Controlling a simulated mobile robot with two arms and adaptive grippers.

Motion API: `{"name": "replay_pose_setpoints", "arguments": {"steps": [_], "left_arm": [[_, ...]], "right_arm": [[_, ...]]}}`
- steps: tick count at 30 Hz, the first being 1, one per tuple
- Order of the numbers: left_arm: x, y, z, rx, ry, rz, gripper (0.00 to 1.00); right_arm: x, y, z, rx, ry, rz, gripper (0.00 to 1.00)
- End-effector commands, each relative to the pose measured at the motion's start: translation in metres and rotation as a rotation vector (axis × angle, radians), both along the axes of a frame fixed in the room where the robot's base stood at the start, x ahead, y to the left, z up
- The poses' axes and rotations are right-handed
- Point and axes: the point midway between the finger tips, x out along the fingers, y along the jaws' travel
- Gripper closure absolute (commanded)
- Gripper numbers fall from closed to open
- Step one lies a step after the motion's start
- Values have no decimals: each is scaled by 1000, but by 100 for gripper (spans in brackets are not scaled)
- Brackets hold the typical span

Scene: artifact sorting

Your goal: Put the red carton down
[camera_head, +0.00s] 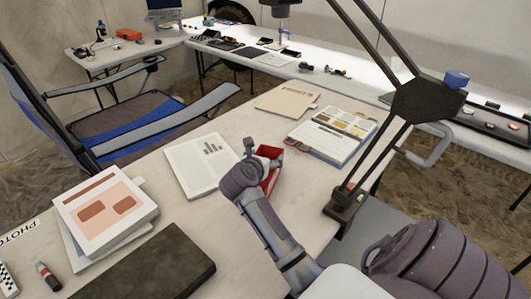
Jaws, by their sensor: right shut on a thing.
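The red carton (271,181) is at the middle of the near table, partly hidden behind my right gripper (263,156). My right gripper is shut on it, with the hand and wrist on its near left side. Whether the carton's underside touches the table cannot be told, as the hand covers much of it. My left gripper is not in view.
A dark lamp stand (345,203) rises at right. Papers (108,211) and a dark case (150,268) lie at left.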

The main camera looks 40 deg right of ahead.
Motion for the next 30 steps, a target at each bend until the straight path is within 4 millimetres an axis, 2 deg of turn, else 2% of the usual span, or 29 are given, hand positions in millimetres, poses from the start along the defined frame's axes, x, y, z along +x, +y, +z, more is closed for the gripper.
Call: {"name": "replay_pose_setpoints", "arguments": {"steps": [1, 5, 17, 18, 20, 30], "left_arm": [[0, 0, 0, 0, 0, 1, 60], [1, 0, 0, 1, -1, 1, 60], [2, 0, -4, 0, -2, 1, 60], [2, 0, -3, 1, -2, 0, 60], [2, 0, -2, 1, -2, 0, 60], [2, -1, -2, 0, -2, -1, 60]], "right_arm": [[-1, -1, -9, -3, 8, 1, 55], [0, 0, -22, -2, 3, 2, 55], [0, 0, -28, 0, 0, 0, 55], [0, 0, -26, -1, 0, 0, 11], [0, 0, -26, 0, 1, 0, 1], [0, 0, -25, 0, 1, 0, 0]]}}
